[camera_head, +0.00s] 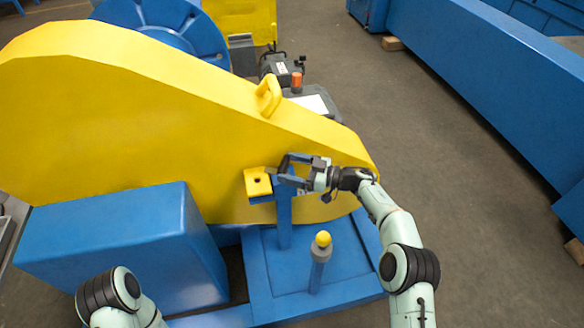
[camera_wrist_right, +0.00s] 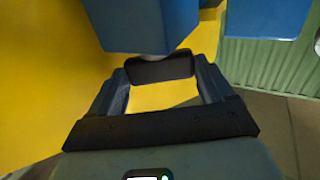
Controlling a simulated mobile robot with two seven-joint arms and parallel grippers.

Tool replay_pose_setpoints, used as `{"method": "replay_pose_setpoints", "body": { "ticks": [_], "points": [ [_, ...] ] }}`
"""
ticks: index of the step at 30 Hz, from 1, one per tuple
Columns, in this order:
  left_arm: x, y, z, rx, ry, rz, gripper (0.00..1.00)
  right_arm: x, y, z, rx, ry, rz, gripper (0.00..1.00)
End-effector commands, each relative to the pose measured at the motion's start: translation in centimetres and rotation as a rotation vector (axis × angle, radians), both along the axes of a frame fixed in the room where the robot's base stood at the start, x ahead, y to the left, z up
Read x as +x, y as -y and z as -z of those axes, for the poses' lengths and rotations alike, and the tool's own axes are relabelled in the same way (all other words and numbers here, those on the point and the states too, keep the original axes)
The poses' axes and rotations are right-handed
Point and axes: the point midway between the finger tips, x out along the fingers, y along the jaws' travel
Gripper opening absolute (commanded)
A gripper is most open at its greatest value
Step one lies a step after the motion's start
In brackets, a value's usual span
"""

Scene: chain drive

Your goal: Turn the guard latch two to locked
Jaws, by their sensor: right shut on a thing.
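The large yellow guard (camera_head: 150,115) fills the left and middle of the head view. On its lower right side is a yellow block with a dark hole (camera_head: 257,182), beside a blue post (camera_head: 284,222). My right gripper (camera_head: 283,171) is at the top of this post, just right of the yellow block, shut on the guard latch. The latch is mostly hidden by the fingers. In the right wrist view, my fingertips (camera_wrist_right: 160,69) meet below a blue block (camera_wrist_right: 145,22), by a small grey round part (camera_wrist_right: 153,57). My left gripper is out of view.
A yellow-topped blue peg (camera_head: 322,240) stands on the blue base (camera_head: 340,262), close below my right arm. A blue box (camera_head: 125,250) is at lower left. A yellow handle (camera_head: 268,96) sits on the guard. Open floor (camera_head: 440,150) lies to the right, before a long blue beam (camera_head: 490,80).

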Motion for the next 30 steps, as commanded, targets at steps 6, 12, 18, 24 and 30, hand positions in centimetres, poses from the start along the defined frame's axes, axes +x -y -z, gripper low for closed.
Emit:
{"method": "replay_pose_setpoints", "body": {
  "ticks": [6,12,18,24,30],
  "points": [
    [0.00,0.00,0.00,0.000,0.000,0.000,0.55,0.01,-0.21,-0.21,0.004,0.003,-0.001,1.00],
    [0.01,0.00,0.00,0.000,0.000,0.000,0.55,0.07,-0.17,-0.21,0.003,0.002,0.002,1.00],
    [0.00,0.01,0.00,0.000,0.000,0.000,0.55,0.08,-0.12,-0.21,0.003,0.002,0.007,1.00],
    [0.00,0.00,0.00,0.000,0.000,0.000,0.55,-0.03,-0.07,-0.25,0.004,0.000,0.049,1.00],
    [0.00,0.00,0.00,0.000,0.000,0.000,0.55,-0.25,-0.02,-0.28,0.004,-0.002,0.147,1.00]
  ]
}}
